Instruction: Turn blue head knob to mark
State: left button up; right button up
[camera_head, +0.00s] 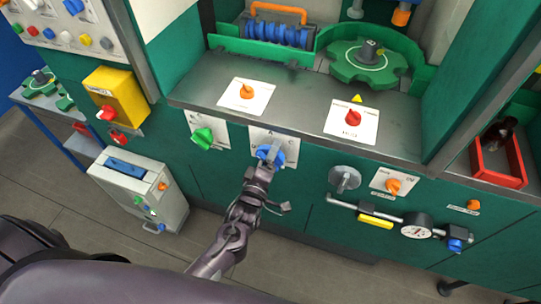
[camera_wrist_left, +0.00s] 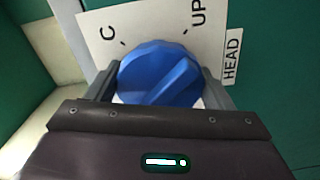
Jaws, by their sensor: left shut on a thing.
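The blue head knob (camera_head: 270,153) is on a white plate (camera_head: 285,137) with letters, on the green front of the machine. In the left wrist view the blue knob (camera_wrist_left: 158,74) fills the middle, with a raised bar running diagonally across its face. The plate (camera_wrist_left: 145,22) there shows "C", "UP" and a "HEAD" label (camera_wrist_left: 232,56). My left gripper (camera_head: 267,163) is at the knob, and in the left wrist view its fingers (camera_wrist_left: 158,86) stand on both sides of it, shut on it. Part of the knob's lower edge is hidden by the gripper. My right gripper is not in view.
A green knob (camera_head: 203,137) is left of the blue one. Orange (camera_head: 247,91) and red (camera_head: 352,118) knobs sit on the ledge above. A grey round knob (camera_head: 344,178) and a pipe with a gauge (camera_head: 416,226) are at right. A grey box (camera_head: 140,190) stands left.

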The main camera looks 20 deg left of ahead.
pick_arm(q)
jog(key=m, duration=0.4)
jog(key=shift+m+p, duration=0.3)
jog(key=m, duration=0.4)
jog(key=shift+f+m+p, duration=0.1)
jog(key=shift+m+p, duration=0.2)
jog(key=shift+p, duration=0.05)
jog(key=m, duration=0.3)
jog(key=shift+a+m, duration=0.1)
jog(key=shift+m, duration=0.2)
jog(key=m+p, duration=0.1)
jog(key=m, duration=0.3)
jog(key=shift+m, duration=0.3)
jog(key=m+p, duration=0.1)
jog(key=m, duration=0.2)
jog(key=shift+m, duration=0.3)
jog(key=m+p, duration=0.1)
jog(key=m, duration=0.3)
jog(key=shift+a+m, duration=0.15)
jog(key=shift+m, duration=0.15)
jog(key=m, duration=0.3)
jog(key=shift+m+p, duration=0.3)
jog(key=shift+p, duration=0.1)
jog(key=m+p, duration=0.1)
jog(key=m, duration=0.3)
